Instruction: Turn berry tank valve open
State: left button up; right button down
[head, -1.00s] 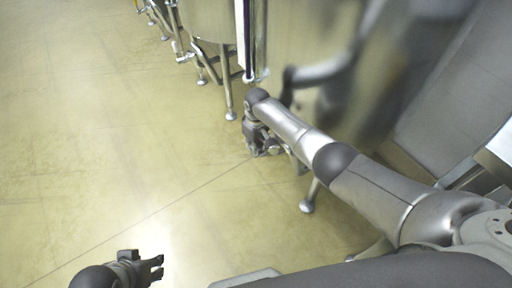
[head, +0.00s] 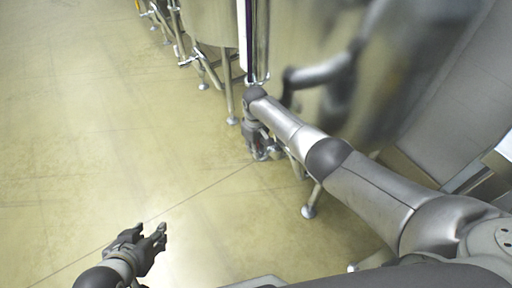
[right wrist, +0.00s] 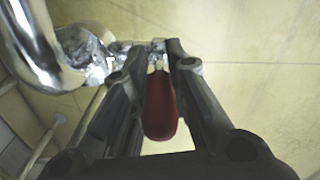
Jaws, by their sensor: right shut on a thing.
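A red valve handle (right wrist: 160,108) shows in the right wrist view between the two dark fingers of my right gripper (right wrist: 168,60). The fingers are shut on it. The handle joins a metal valve (right wrist: 140,50) beside a bent steel pipe (right wrist: 40,50). In the head view my right gripper (head: 262,150) is low beside the steel tank (head: 310,90), and the handle is mostly hidden by it. My left gripper (head: 155,238) is open and empty above the floor at the bottom left, away from the tank.
Tank legs (head: 309,205) stand on the tiled floor near my right arm. More tanks with pipes and legs (head: 230,105) line the top. The yellowish floor (head: 80,130) on the left is clear.

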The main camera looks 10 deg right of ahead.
jog(key=c, duration=1.3)
grip_release()
jog(key=shift+a, duration=0.1)
notch_tip(320, 180, up, 12)
jog(key=shift+w, duration=0.1)
jog(key=shift+f, duration=0.1)
